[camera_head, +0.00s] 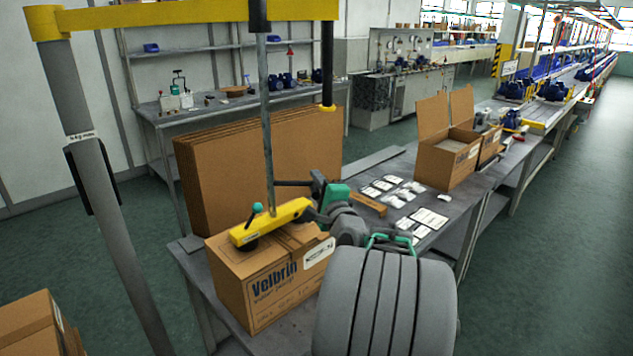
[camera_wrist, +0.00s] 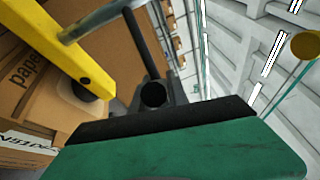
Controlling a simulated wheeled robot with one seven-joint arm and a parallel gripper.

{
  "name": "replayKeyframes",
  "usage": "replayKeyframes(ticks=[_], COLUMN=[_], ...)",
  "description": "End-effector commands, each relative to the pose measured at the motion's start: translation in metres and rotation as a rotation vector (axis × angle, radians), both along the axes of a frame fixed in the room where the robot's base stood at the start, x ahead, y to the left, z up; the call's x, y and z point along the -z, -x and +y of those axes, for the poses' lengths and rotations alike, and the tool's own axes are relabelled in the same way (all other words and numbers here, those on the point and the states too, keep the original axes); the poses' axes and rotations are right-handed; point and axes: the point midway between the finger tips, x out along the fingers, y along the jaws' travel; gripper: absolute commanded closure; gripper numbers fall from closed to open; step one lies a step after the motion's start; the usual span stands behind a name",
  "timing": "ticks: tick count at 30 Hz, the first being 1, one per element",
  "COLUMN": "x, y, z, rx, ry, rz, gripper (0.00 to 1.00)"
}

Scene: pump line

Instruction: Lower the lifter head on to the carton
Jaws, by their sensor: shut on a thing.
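The lifter head (camera_head: 272,222) is a yellow bar hanging from a grey tube (camera_head: 266,140). A black suction cup (camera_head: 250,243) shows under its left end. It lies just over the top of the closed brown Velbrin carton (camera_head: 262,295) on the bench; I cannot tell whether the cups touch the carton. My gripper (camera_head: 322,194) is at the right end of the head, shut on its black handle (camera_head: 291,183). The wrist view shows the yellow lifter head (camera_wrist: 60,45) at upper left, the dark handle (camera_wrist: 142,48) and a green finger pad (camera_wrist: 180,150) in front.
Flat cardboard sheets (camera_head: 255,150) stand behind the carton. An open carton (camera_head: 445,165) and papers (camera_head: 428,218) lie farther along the bench (camera_head: 455,235). The lifter's grey post (camera_head: 110,200) rises at left, with a yellow boom (camera_head: 180,15) overhead. Another carton (camera_head: 35,325) is at lower left.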

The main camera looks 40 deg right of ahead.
Motion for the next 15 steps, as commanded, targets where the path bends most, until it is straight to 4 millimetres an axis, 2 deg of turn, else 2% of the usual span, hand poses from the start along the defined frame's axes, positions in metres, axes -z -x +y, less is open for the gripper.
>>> replayKeyframes(ticks=[4,5,12,15], x=[0.0032,0.0031,0.0012,0.0007], y=[0.0002,0.0002,0.0002,0.0002], z=[-0.0001,-0.0001,-0.0002,-0.0002], rx=[0.000,0.000,0.001,0.001], ry=[-0.005,-0.005,-0.003,-0.003], rz=[0.007,0.007,0.004,0.004], gripper=[1.00,0.78,0.59,0.59])
